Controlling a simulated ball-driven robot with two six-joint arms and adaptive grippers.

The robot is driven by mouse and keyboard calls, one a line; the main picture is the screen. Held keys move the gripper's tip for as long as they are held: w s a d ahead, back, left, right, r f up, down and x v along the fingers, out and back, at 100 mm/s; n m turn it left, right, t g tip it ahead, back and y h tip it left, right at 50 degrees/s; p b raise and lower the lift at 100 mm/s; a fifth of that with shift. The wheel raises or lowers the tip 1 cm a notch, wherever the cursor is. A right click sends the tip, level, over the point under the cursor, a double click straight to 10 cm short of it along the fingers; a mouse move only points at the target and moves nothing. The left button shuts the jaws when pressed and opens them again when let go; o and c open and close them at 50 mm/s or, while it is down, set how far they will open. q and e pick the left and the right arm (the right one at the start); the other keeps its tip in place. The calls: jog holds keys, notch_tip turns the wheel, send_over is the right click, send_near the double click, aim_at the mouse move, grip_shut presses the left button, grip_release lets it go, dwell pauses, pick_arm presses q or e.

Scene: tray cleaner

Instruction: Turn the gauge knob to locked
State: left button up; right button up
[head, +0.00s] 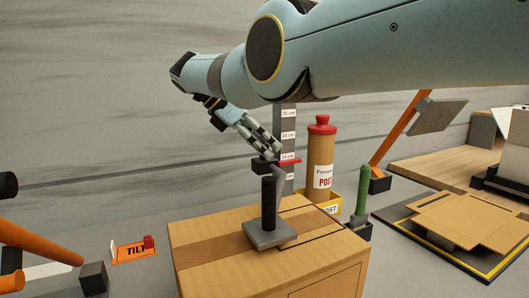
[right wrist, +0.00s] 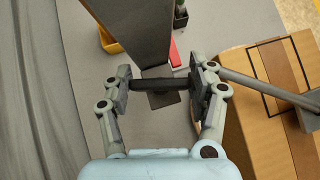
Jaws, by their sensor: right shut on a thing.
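The gauge (head: 286,118) is a grey upright post with white centimetre marks and a red pointer (head: 290,161), standing behind the cardboard box. The gauge knob (head: 262,167) is dark and sits low on the post's left side. In the right wrist view the knob (right wrist: 162,85) is a dark bar across the jaws, with the post (right wrist: 145,30) rising beside it. My right gripper (head: 268,150) reaches down to the knob from the upper left. Its fingertips (right wrist: 163,83) are shut on the bar's two ends. The knob's locked marking cannot be made out. My left gripper is not in view.
A cardboard box (head: 215,240) in front carries a black-handled grey plate (head: 269,235), close to the gripper. A red-capped tube (head: 322,150) and green stick (head: 363,208) stand right of the gauge. An orange TILT card (head: 133,251) lies left.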

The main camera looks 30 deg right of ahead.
jog(key=shift+r, duration=0.1)
jog(key=o, duration=1.2)
